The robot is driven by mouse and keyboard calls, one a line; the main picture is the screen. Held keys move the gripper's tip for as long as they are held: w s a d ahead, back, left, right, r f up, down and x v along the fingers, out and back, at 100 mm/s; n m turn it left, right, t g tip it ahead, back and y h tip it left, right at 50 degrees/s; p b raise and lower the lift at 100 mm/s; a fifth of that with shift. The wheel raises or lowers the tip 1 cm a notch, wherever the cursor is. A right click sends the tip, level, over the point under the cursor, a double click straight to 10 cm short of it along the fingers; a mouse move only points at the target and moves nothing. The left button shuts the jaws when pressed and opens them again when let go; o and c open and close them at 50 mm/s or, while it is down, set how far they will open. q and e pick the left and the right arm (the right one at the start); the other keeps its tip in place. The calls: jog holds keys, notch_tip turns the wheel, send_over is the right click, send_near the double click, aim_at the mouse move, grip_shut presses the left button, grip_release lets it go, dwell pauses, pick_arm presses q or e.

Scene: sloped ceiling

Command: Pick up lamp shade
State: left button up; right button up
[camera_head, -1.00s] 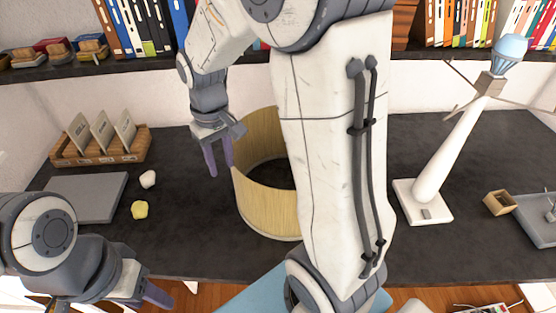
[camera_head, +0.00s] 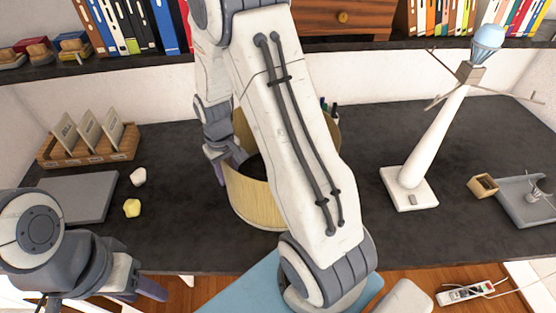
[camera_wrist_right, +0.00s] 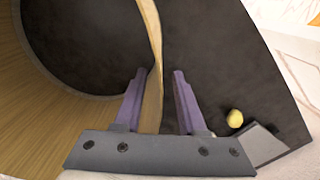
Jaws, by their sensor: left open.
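The lamp shade (camera_head: 262,207) is a pale yellow, wood-grained open cylinder standing on the dark desk, partly hidden behind my right arm. My right gripper (camera_head: 220,165) is at the shade's left rim in the head view. In the right wrist view my right gripper (camera_wrist_right: 160,95) is open, its purple fingers on either side of the shade's wall (camera_wrist_right: 153,60). The wall is close to the left finger, with a gap to the right finger. My left gripper (camera_head: 145,287) is open and empty, low at the desk's front left.
A white lamp base (camera_head: 409,190) with a blue bulb stands right of the shade. A card holder (camera_head: 88,150), a grey slab (camera_head: 77,197) and two small lumps lie left. A small wooden box (camera_head: 482,186) and grey tray (camera_head: 525,200) lie right. A book shelf runs behind.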

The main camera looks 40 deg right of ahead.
jog(key=shift+f, duration=0.2)
grip_shut()
jog(key=shift+w+r, duration=0.1)
dwell(1.2)
